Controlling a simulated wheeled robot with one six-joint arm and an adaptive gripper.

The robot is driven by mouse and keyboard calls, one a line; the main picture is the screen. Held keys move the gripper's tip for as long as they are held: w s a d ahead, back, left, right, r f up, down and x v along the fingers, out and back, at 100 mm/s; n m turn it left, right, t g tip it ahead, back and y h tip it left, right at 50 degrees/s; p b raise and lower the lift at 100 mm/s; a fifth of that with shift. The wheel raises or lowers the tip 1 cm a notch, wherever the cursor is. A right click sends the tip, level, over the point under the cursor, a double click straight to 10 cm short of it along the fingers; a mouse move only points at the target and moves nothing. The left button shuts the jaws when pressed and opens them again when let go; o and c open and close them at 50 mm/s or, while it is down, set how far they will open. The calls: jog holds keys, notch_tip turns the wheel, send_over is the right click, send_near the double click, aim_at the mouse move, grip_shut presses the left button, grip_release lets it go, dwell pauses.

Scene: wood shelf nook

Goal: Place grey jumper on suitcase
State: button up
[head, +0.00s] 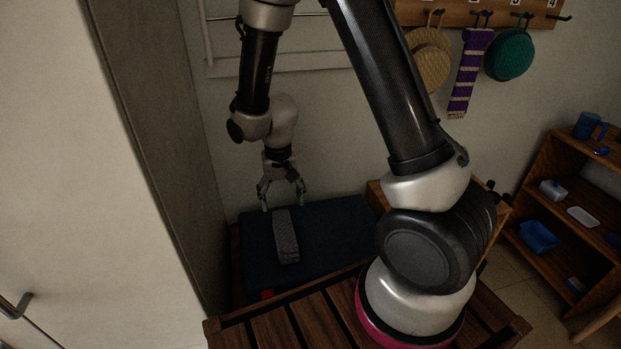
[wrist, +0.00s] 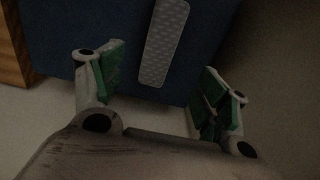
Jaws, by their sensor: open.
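The grey jumper (head: 286,236) is a folded, narrow textured strip lying flat on the dark blue suitcase (head: 340,235) in the head view. In the wrist view the jumper (wrist: 163,42) lies on the blue suitcase surface (wrist: 75,22), between and beyond my fingertips. My gripper (head: 282,196) is open, at the far end of the jumper in the head view, and nothing shows between its fingers. In the wrist view my gripper (wrist: 163,82) has its green-padded fingers wide apart. The jumper's near end in the wrist view is clear of both fingers.
A slatted wooden bench (head: 300,326) is in front of the suitcase. A tall pale cabinet (head: 70,170) stands at left. A wooden shelf (head: 560,262) with blue items is at right.

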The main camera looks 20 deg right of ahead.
jog(key=s+d+r+t, duration=0.1)
jog(key=s+d+r, duration=0.25)
jog(key=r, duration=0.45)
jog(key=s+d+r+n+t, duration=0.1)
jog(key=s+d+r, duration=0.2)
jog(key=d+r, duration=0.35)
jog(key=s+d+r+t, duration=0.15)
jog(key=s+r, duration=0.25)
jog(key=r, duration=0.6)
jog(key=s+d+r+n, duration=0.1)
jog(key=s+d+r, duration=0.2)
jog(key=s, duration=0.6)
jog(key=shift+d+r+t, duration=0.35)
jog(key=shift+d+r, duration=0.05)
jog(key=shift+r, duration=0.3)
